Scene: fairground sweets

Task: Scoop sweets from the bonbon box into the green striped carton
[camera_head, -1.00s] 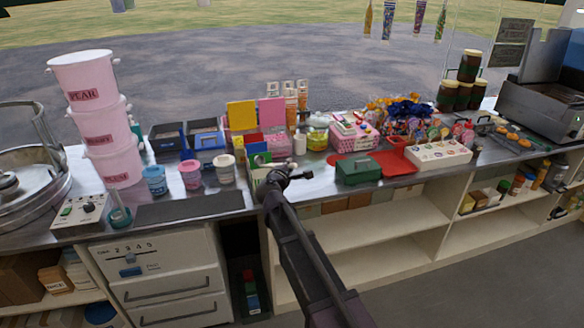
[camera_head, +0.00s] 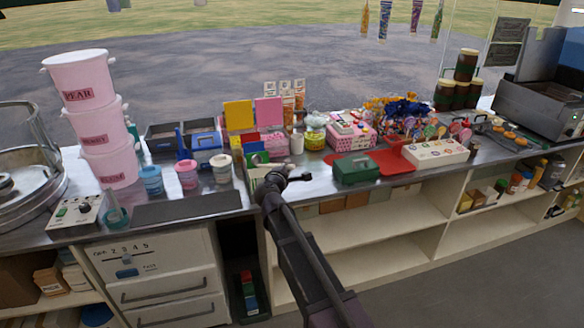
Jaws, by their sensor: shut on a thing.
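My gripper (camera_head: 297,178) is at the end of my dark arm, over the counter's front edge near the middle. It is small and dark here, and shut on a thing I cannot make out. A pink spotted box (camera_head: 362,138) at the back right of my gripper may be the bonbon box, but its contents are too small to tell. A pale carton-like thing (camera_head: 256,176) stands just left of my gripper, partly hidden by my arm. I cannot make out green stripes on any carton. A blue scoop-like thing (camera_head: 182,143) stands by the trays at left.
A white tray (camera_head: 434,153) is further right. Pink buckets (camera_head: 100,118) and small tubs (camera_head: 187,175) stand at left. A dark mat (camera_head: 188,207) lies clear in front.

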